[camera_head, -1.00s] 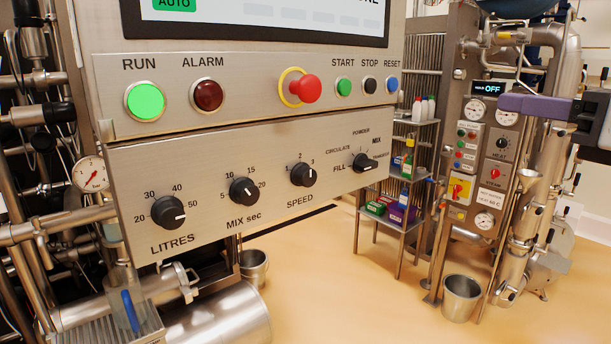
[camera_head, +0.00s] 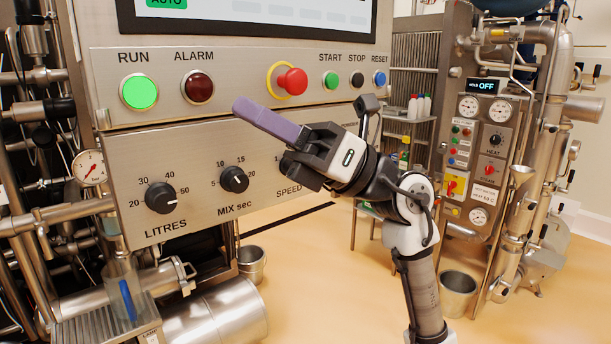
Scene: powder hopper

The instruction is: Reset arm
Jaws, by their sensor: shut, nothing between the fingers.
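My gripper (camera_head: 243,108) is in front of the steel control panel (camera_head: 130,230), its purple fingers shut together with nothing between them. It points left, between the button row and the knob row in the picture. My arm rises from the lower right and hides the mode selector and part of the SPEED knob (camera_head: 286,163). The LITRES knob (camera_head: 160,198) and MIX sec knob (camera_head: 234,179) are in full view. I cannot tell how far the fingers are from the panel face.
The green RUN lamp (camera_head: 139,92) is lit; the ALARM lamp (camera_head: 197,87) looks dark. A red mushroom button (camera_head: 292,81) is above my fingers. A heater panel (camera_head: 484,150) reading OFF stands at right. Steel buckets (camera_head: 457,292) are on the floor.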

